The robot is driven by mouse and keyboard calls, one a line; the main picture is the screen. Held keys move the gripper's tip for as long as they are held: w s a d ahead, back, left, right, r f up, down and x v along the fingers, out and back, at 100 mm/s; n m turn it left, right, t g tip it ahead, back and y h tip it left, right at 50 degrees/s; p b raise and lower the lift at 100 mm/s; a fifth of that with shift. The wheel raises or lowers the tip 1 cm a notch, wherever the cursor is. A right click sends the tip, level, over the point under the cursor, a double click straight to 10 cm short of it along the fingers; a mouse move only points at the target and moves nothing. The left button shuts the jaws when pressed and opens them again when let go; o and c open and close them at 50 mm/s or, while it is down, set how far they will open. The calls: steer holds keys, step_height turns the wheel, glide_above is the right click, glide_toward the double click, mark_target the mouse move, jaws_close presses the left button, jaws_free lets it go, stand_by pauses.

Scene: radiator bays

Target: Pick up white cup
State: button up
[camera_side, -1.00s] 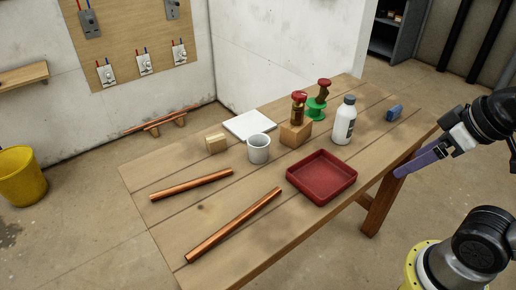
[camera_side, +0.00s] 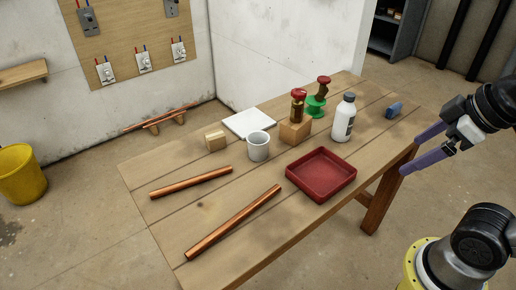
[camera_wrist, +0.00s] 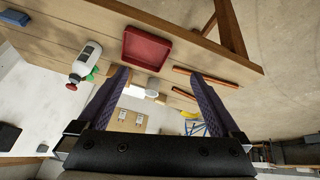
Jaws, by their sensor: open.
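The white cup (camera_side: 258,147) stands upright on the wooden table (camera_side: 215,205), near the middle, in the side view. In the wrist view the cup (camera_wrist: 153,84) is small and lies between my fingers in the picture, at a distance. My gripper (camera_side: 409,154) is open and empty, off the right end of the table and well apart from the cup. Its two purple fingers also show spread in the wrist view (camera_wrist: 159,78).
A red tray (camera_side: 321,176) and a white bottle (camera_side: 344,119) stand between my gripper and the cup. A wooden block (camera_side: 295,133) is right of the cup, a white tile (camera_side: 249,123) behind it. Copper pipes (camera_side: 233,222) lie in front. A blue item (camera_side: 394,110) is at the right.

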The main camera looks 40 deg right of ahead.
steer(key=w+r+n, duration=0.9)
steer(key=w+r, duration=0.2)
steer(key=w, duration=0.2)
steer(key=n+g, duration=0.4)
steer(key=n, duration=0.3)
glide_above(258, 148)
steer(key=w+d, duration=0.2)
steer(key=d, duration=0.1)
step_height(258, 148, down, 15)
steer(key=shift+g, duration=0.8)
steer(key=f, duration=1.4)
steer(key=shift+w+a, duration=0.4)
steer(key=shift+f, duration=3.1)
steer(key=c, duration=1.1)
